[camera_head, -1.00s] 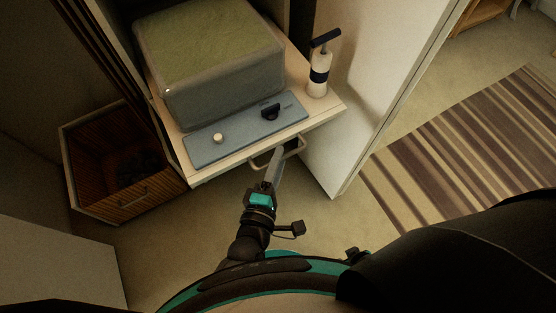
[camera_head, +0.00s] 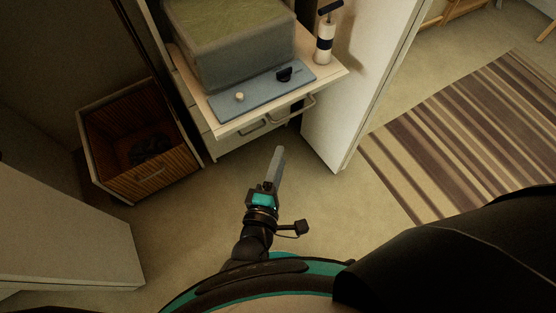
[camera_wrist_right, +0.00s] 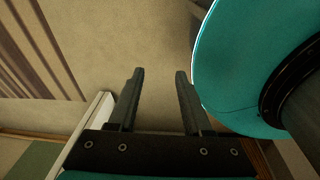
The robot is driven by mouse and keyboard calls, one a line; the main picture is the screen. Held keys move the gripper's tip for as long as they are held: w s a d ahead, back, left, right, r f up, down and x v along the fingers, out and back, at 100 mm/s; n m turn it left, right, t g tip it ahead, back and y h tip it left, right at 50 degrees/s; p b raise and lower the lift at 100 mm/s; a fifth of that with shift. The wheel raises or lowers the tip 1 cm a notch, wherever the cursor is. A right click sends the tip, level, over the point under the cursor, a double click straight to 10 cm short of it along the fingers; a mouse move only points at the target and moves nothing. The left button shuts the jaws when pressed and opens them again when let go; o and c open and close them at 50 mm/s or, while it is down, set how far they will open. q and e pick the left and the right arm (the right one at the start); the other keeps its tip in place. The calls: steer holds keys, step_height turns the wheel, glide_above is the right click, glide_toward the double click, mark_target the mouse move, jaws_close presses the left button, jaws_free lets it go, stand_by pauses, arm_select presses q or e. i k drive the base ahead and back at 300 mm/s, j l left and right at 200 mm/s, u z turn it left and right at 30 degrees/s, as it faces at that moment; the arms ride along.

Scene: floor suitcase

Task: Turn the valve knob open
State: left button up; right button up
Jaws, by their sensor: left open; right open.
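A black valve knob (camera_head: 284,74) sits on a flat blue-grey panel (camera_head: 262,93) on top of a pale cabinet. A small cream round knob (camera_head: 239,97) is on the left part of the same panel. My left gripper (camera_head: 277,152) is below and in front of the cabinet, over the floor, apart from the knob. It is seen almost edge-on, is open and holds nothing visible. My right gripper (camera_wrist_right: 157,75) shows in the right wrist view with its two dark fingers apart and nothing between them. The valve knob is not in that view.
A large grey box with a greenish top (camera_head: 235,45) stands behind the panel. A white bottle with a black handle (camera_head: 325,38) stands right of it. A wooden crate (camera_head: 105,165) is at left, a white panel (camera_head: 345,110) at right. Bare carpet (camera_head: 210,195) lies before the cabinet.

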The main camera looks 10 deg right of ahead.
mark_target(283, 75)
steer(key=k+j, duration=0.65)
steer(key=k, duration=0.25)
